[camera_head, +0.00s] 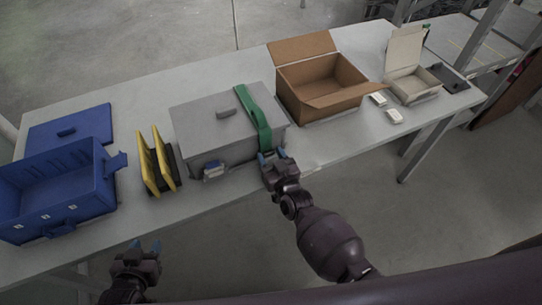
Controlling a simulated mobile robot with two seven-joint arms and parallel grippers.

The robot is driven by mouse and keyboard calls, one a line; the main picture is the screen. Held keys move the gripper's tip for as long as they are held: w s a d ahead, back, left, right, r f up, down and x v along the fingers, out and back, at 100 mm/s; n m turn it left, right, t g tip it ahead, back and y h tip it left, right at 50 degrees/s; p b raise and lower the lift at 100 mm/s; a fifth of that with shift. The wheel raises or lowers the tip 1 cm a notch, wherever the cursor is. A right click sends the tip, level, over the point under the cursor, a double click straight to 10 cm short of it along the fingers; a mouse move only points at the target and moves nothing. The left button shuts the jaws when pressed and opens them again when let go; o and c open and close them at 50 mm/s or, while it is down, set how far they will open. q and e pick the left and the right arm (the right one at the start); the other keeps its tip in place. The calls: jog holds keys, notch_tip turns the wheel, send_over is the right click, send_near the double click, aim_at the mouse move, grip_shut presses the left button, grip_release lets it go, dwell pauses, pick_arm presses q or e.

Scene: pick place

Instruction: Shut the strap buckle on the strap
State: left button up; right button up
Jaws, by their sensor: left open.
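A green strap (256,116) runs over the lid of a grey box (203,126) and hangs down at its front right. The buckle itself cannot be made out. My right gripper (273,156) is at the hanging lower end of the strap, in front of the box. Its blue fingertips show apart, with the strap end at or between them. I cannot tell whether they close on it. My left gripper (147,246) is open and empty, low in front of the table's front edge, away from the box.
On the table (240,192), a blue crate (95,190), its blue lid (90,122) and yellow-and-black upright pieces (149,165) stand left. An open cardboard box (320,92), small white blocks (394,117) and a pale open box (412,84) stand right.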

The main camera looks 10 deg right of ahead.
jog(key=c, duration=0.5)
jog(key=shift+o, duration=0.2)
jog(key=shift+w+r+g+p, duration=0.15)
jog(key=shift+r+g+p, duration=0.25)
jog(key=shift+p, duration=1)
jog(key=shift+w+f+g, duration=0.1)
jog(key=shift+f+g, duration=0.05)
jog(key=shift+g, duration=0.15)
jog(key=o, duration=0.8)
jog(key=shift+f, duration=0.1)
jog(key=shift+o, duration=0.2)
